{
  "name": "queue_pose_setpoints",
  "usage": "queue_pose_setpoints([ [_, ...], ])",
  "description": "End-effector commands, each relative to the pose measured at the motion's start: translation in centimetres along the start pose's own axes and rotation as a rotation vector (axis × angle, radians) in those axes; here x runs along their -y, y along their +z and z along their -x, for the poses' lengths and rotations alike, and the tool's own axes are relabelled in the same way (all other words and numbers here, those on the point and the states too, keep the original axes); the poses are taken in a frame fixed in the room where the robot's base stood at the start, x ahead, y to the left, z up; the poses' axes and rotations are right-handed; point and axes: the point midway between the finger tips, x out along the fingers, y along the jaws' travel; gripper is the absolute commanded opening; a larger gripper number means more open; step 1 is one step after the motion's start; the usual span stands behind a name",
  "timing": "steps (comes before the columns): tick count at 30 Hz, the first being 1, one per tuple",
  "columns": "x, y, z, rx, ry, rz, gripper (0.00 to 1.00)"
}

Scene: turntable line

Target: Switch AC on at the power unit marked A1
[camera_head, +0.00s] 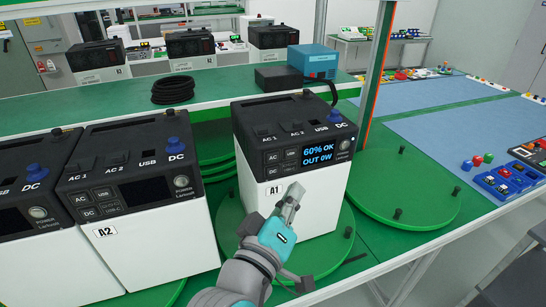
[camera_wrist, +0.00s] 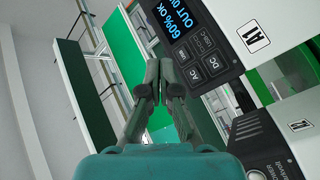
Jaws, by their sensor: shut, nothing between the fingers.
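The power unit marked A1 (camera_head: 312,205) is a white box with a black top, standing on a round green turntable (camera_head: 335,250). Its lit display (camera_head: 319,152) reads "60% OK" and "OUT 0W". The AC button (camera_head: 270,157) sits left of the display, above the DC button (camera_head: 273,173). In the wrist view the panel appears turned, with the AC button (camera_wrist: 192,75) right of the fingertips. My gripper (camera_head: 293,192) is shut and empty, in front of the unit's white face near the A1 label (camera_head: 274,191). Contact cannot be told.
Unit A2 (camera_head: 155,240) stands just left, with another similar unit (camera_head: 25,240) beyond. A blue box (camera_head: 313,62), a dark box (camera_head: 278,77) and a black cable coil (camera_head: 172,90) lie behind. An empty turntable (camera_head: 435,205) is at right.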

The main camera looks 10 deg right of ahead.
Motion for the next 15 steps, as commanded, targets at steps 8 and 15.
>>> queue_pose_setpoints([
  [8,1.7,-1.8,-2.5,0.001,0.001,-0.002,0.0],
  [15,3.1,-3.1,-4.4,0.0,0.001,-0.001,0.0],
])
